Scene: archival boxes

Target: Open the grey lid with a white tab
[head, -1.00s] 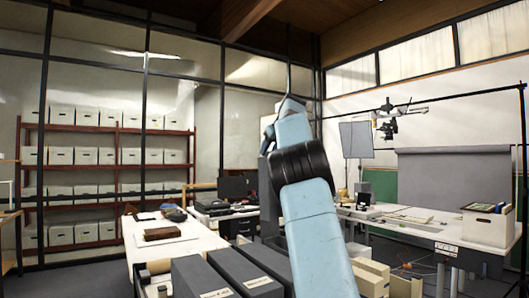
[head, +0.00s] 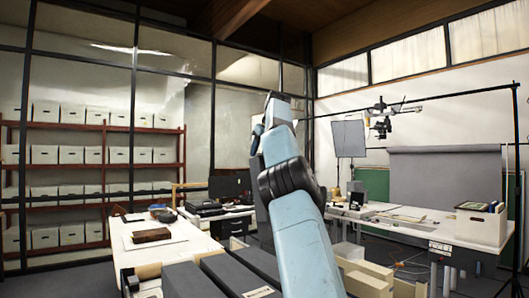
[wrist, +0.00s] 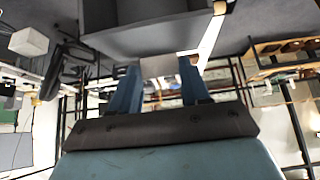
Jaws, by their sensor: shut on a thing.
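In the wrist view, a pale tab (wrist: 158,67) lies between the tips of my gripper's two blue fingers (wrist: 159,78), and my gripper is shut on it. The grey lid (wrist: 150,38) fills the top middle of that view, just beyond the tab. How far the lid is raised from its box, I cannot tell. In the head view my blue arm rises in front of the grey boxes; my gripper and the tab cannot be made out there.
Long dark grey boxes (head: 190,281) stand side by side at the bottom of the head view, partly cut off. A white table (head: 165,254) with a brown box (head: 151,235) lies beyond them. Shelves of white boxes (head: 70,154) line the left wall. A work table (head: 400,226) stands right.

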